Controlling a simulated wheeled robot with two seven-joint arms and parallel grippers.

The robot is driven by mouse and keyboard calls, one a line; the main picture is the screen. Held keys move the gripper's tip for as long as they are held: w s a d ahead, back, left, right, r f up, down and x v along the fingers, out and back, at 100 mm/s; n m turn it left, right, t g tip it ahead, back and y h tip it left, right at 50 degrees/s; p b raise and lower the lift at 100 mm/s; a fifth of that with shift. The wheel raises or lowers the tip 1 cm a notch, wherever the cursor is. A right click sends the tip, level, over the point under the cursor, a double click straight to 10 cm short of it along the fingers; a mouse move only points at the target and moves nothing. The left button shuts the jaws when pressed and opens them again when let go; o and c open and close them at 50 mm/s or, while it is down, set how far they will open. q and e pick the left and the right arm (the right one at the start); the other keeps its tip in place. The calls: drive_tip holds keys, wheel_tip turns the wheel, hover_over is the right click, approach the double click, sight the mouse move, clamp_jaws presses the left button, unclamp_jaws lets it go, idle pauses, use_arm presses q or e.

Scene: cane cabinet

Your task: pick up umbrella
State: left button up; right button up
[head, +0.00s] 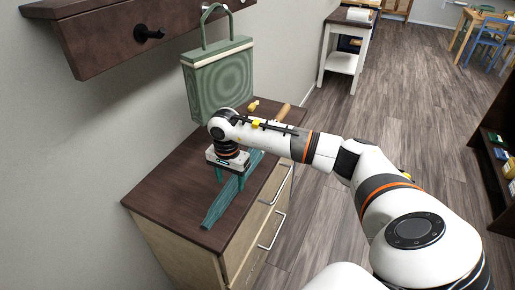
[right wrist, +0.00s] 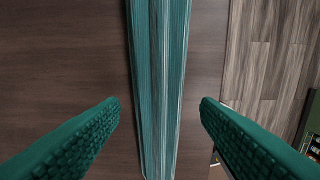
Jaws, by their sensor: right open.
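The umbrella (head: 222,201) is a long, folded teal thing lying flat on the dark top of the cane cabinet (head: 165,200). A light wooden piece, possibly its handle, shows beyond my arm near the far end. My right gripper (head: 229,181) points down over the umbrella's middle. In the right wrist view the umbrella (right wrist: 158,80) runs between the two teal fingers of the right gripper (right wrist: 160,115), with a gap on each side. The right gripper is open and holds nothing. My arm hides part of the umbrella. My left gripper is not in view.
A green bag (head: 220,82) with a handle stands at the back of the cabinet top, close to the gripper. A dark wall drawer (head: 115,35) with a black knob juts out above left. A small yellow thing (head: 253,105) lies behind my wrist. Wooden floor (head: 410,90) is open to the right.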

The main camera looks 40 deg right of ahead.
sight(230, 185)
wheel_tip(230, 185, down, 3)
drive_tip(key=shift+w+f, duration=0.1)
clamp_jaws()
idle(0.3)
